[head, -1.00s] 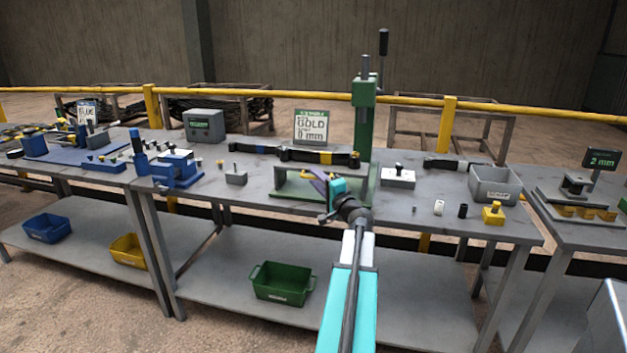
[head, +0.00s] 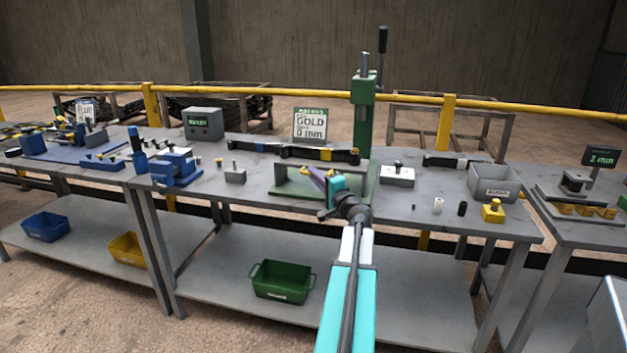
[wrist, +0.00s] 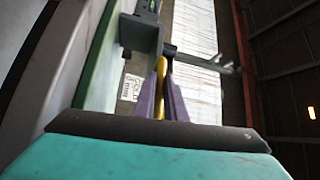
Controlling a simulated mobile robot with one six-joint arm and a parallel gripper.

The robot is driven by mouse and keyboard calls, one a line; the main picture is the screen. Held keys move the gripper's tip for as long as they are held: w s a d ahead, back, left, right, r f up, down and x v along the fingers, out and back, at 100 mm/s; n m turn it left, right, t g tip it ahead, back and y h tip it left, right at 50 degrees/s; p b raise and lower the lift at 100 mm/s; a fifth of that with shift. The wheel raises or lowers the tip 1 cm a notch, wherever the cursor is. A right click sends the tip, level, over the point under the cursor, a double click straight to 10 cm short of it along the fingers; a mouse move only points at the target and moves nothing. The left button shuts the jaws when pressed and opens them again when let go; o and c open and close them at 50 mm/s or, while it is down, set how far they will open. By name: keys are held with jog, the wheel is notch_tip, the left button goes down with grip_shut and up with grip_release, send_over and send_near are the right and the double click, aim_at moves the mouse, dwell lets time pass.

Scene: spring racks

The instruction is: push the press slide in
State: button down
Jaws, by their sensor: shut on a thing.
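The green press (head: 364,115) stands at the back of the middle bench, with a black-tipped lever on top. A low grey-green frame (head: 292,188) sits at its foot; which part is the press slide I cannot tell for sure. My gripper (head: 318,174) is at this frame, its purple fingers pointing left and away. In the wrist view my gripper (wrist: 162,85) is shut on a narrow yellow piece (wrist: 160,72), possibly the slide's handle. A grey bracket (wrist: 140,33) is just beyond the fingertips. My arm hides part of the press base.
A grey block (head: 397,176) and a grey bin (head: 494,183) are to the right, with small parts in front. A blue vise (head: 175,168) is at the left. A green bin (head: 282,281) is on the lower shelf.

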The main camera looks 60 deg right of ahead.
jog(key=w+d+b, duration=0.1)
jog(key=d+b, duration=0.1)
jog(key=d, duration=0.3)
jog(key=w+d+b, duration=0.2)
jog(key=d, duration=0.3)
jog(key=w+d+b, duration=0.1)
jog(key=d+b, duration=0.1)
jog(key=d, duration=0.3)
jog(key=shift+w+d+r+b, duration=0.1)
jog(key=shift+w+b, duration=0.2)
jog(key=shift+b, duration=0.1)
jog(key=shift+w+d+r, duration=0.15)
jog(key=shift+d+r, duration=0.15)
jog(key=shift+d, duration=0.3)
jog(key=c, duration=1.8)
grip_release()
jog(key=shift+f, duration=0.1)
jog(key=shift+c, duration=0.2)
jog(key=shift+f, duration=0.15)
jog(key=shift+a, duration=0.1)
